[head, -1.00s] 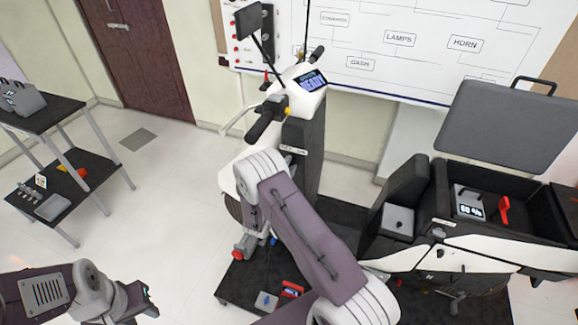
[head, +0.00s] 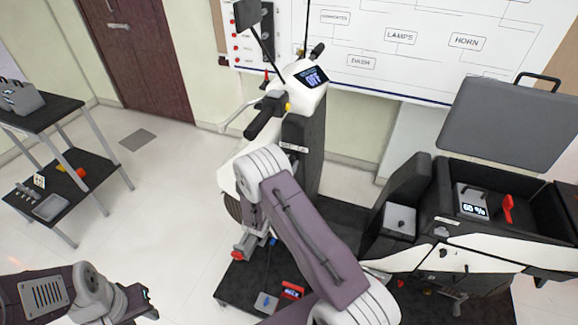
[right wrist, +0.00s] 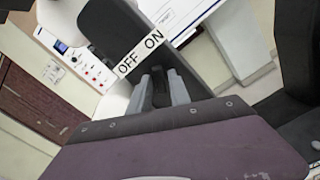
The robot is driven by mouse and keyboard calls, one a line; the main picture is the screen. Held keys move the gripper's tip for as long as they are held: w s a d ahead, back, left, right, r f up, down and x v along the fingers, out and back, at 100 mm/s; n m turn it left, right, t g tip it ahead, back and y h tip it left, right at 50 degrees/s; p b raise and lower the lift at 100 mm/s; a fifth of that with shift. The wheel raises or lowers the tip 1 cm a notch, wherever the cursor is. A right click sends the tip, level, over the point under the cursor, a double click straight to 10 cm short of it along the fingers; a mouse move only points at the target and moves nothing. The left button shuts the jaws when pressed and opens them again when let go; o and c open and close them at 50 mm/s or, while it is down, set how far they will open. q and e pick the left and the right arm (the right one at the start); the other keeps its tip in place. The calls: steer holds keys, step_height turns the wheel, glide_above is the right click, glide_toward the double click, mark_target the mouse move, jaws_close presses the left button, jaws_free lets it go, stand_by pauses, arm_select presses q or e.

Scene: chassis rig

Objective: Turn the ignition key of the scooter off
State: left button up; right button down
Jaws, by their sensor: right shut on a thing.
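The scooter (head: 305,140) stands on a dark mat, with a display (head: 314,77) on its handlebar that reads OFF. In the right wrist view, a white label (right wrist: 140,53) with OFF and ON sits on the dark front panel. My right gripper (right wrist: 160,92) is just below that label, its two grey fingers shut on the dark ignition key (right wrist: 160,88). The key is mostly hidden between the fingers, so its exact angle is hard to read. In the head view my right arm hides the key. My left gripper (head: 146,300) is at the lower left, away from the scooter.
The scooter's seat (head: 505,120) is raised, over an open bay with a unit (head: 473,202) showing 60 %. A red and a blue part (head: 291,290) lie on the mat (head: 240,285). A two-level cart (head: 60,150) stands at the left, with clear floor between.

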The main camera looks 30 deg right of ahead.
steer(key=n, duration=0.5)
steer(key=shift+r, duration=0.1)
steer(key=shift+n, duration=0.3)
steer(key=shift+r, duration=0.1)
stand_by(0.3)
steer(key=c, duration=1.4)
jaws_free()
steer(key=shift+c, duration=0.2)
steer(key=shift+s, duration=0.1)
steer(key=b+v, duration=0.2)
steer(key=v, duration=0.7)
steer(key=shift+b, duration=0.3)
